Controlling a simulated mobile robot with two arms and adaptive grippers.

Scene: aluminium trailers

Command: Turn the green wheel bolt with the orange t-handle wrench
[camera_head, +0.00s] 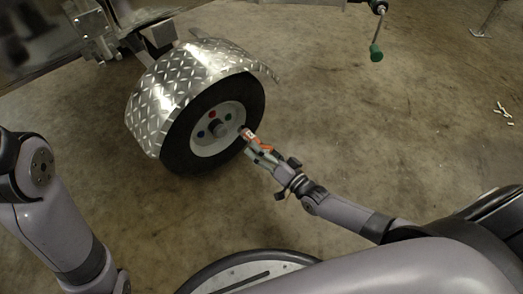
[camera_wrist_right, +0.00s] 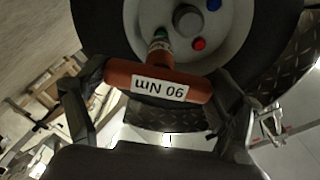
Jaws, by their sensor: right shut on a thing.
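The green wheel bolt (camera_head: 229,116) sits on the white rim of the trailer wheel (camera_head: 175,150). It also shows in the right wrist view (camera_wrist_right: 161,32), just beyond the wrench's tip. My right gripper (camera_head: 258,152) is shut on the orange t-handle wrench (camera_head: 249,136). Its crossbar lies between the fingers in the right wrist view (camera_wrist_right: 120,78), with a white "90 Nm" label facing the camera. The shaft points at the rim, toward the green bolt. In the head view the tip looks a little short of the bolt; contact cannot be told. My left gripper is out of view.
A red bolt (camera_head: 212,114) and a blue bolt (camera_head: 200,133) surround the grey hub. A diamond-plate fender (camera_head: 180,85) covers the wheel's top. A green-handled crank (camera_head: 376,52) hangs at upper right. White pieces (camera_head: 503,110) lie on the floor, which is mostly clear at right.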

